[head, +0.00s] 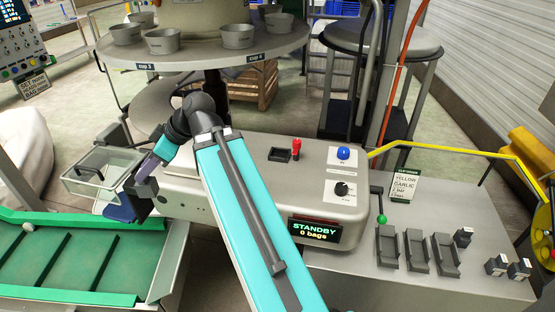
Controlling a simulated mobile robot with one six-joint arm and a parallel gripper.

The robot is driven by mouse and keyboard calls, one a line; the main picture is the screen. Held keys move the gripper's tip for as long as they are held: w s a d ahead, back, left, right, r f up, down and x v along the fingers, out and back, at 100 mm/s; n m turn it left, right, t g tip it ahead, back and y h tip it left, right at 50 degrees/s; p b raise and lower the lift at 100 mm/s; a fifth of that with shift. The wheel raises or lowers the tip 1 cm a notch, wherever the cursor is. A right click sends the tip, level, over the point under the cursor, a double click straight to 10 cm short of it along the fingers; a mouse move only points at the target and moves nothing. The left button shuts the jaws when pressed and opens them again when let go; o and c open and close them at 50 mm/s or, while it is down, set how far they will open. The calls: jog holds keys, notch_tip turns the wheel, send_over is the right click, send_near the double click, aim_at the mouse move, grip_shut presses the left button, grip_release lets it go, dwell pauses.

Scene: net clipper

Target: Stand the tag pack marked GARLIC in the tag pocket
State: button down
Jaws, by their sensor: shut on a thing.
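My gripper (143,192) is at the left end of the grey machine, just right of a clear box with a dark handle (100,170). It is shut on a small dark thing that its fingers mostly hide; I cannot read any marking on it. Small dark packs with pale tops stand on the right-hand bench: one (463,237) beside the grey holders and two (497,265) (520,268) nearer the right edge. Their lettering is too small to read. Three grey holders (387,245) (416,250) (446,254) look empty. I cannot tell which opening is the tag pocket.
The machine top has a red lever (296,147), a blue button (343,153) and a black knob (342,188). Its display (315,229) reads STANDBY, 0 bags. A card (405,186) naming yellow and garlic stands behind the holders. A green conveyor (70,262) lies below my gripper.

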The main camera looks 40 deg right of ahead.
jog(key=s+d+m, duration=0.1)
jog(key=s+d, duration=0.6)
jog(key=d, duration=0.4)
jog(key=s+d+f+m+t+h+b, duration=0.1)
jog(key=s+d, duration=0.6)
jog(key=d, duration=0.5)
jog(key=s+d, duration=0.7)
jog(key=d, duration=0.4)
jog(key=shift+s+d+f+m+h, duration=0.25)
jog(key=shift+s+f+m+h, duration=0.05)
jog(key=shift+s+f+m, duration=0.1)
jog(key=w+d+f+p, duration=0.1)
jog(key=w+d+p, duration=0.3)
jog(key=w+d, duration=0.6)
jog(key=w, duration=0.2)
jog(key=shift+w+f, duration=0.2)
jog(key=shift+w, duration=0.1)
jog(key=shift+f, duration=0.1)
jog(key=shift+f+p, duration=1.05)
jog(key=shift+f, duration=0.6)
jog(key=shift+f, duration=0.15)
jog(key=c, duration=1.4)
grip_release()
